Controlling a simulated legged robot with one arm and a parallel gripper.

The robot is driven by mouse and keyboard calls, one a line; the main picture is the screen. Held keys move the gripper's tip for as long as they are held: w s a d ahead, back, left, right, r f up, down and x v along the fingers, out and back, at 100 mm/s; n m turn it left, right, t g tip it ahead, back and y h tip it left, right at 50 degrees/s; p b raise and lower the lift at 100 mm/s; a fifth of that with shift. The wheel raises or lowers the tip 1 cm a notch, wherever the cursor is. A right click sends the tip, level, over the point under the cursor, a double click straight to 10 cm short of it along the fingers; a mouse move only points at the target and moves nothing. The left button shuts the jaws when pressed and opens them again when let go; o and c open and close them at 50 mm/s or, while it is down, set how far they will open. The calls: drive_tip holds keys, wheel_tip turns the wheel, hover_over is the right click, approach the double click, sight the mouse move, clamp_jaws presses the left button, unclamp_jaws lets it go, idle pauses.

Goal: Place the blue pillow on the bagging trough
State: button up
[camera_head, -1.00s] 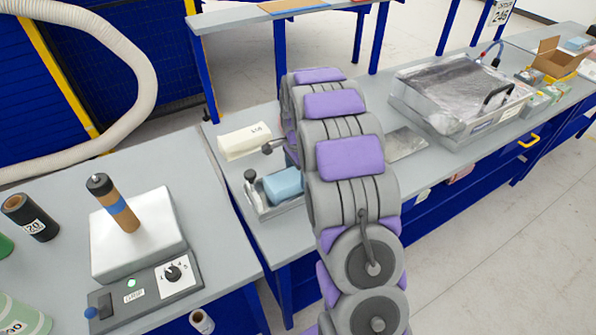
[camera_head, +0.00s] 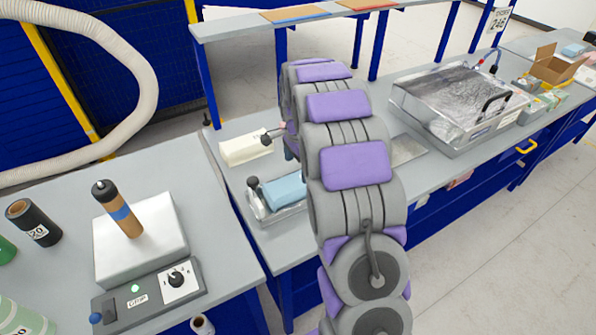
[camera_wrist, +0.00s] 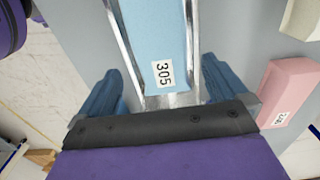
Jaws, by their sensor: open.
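The blue pillow (camera_head: 285,190) lies in a shallow metal trough (camera_head: 290,214) on the grey bench, left of my arm, which hides its right part. In the wrist view the pillow (camera_wrist: 157,35) carries a label reading 305 and lies lengthwise between the shiny trough rails (camera_wrist: 122,42). My gripper (camera_wrist: 161,68) is open, with one blue finger on each side of the trough's near end. The fingers stand apart from the pillow and nothing is between them. My gripper is hidden behind my arm in the head view.
A cream block (camera_head: 245,148) lies behind the trough, and a pink block (camera_wrist: 285,95) lies right of it in the wrist view. A large metal tray box (camera_head: 455,100) stands farther right.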

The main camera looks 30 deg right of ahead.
sight(299, 180)
wheel_tip(299, 180, up, 6)
drive_tip(key=p, duration=0.1)
drive_tip(key=s+a+r+n, duration=0.4)
drive_tip(key=s+a, duration=0.1)
drive_tip(key=s, duration=0.4)
drive_tip(key=s+a+r+n, duration=0.3)
drive_tip(key=s+a+n, duration=0.25)
drive_tip(key=s, duration=0.35)
drive_tip(key=s+a+f+n+g, duration=0.1)
drive_tip(key=s+n, duration=0.3)
drive_tip(key=s, duration=0.7)
drive_tip(key=s+a+n, duration=0.4)
drive_tip(key=s, duration=0.7)
drive_tip(key=shift+a+f+g, duration=0.35)
drive_tip(key=shift+f+g, duration=0.05)
